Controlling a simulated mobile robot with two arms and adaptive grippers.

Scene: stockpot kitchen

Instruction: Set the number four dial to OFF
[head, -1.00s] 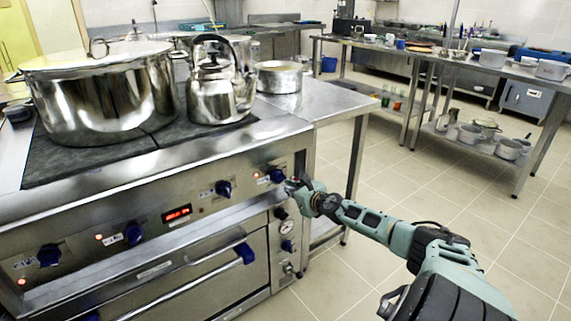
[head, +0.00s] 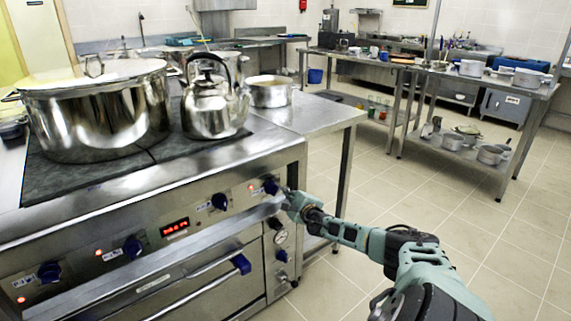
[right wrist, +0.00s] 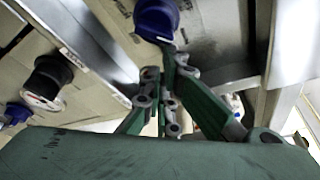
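The stove front carries a row of blue dials. The rightmost dial (head: 271,186), which I take as number four, has a lit red lamp beside it. My right gripper (head: 285,193) is at this dial, coming from the right. In the right wrist view a blue dial (right wrist: 157,18) is at the top, with the fingertips (right wrist: 163,70) close together just below it. Whether they grip it is unclear. The dial's exact setting is too small to read. My left gripper is not in view.
Other blue dials (head: 219,201) and a red display (head: 175,226) lie to the left. A large pot (head: 95,115) and a kettle (head: 212,105) stand on the stove. The floor at right is clear.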

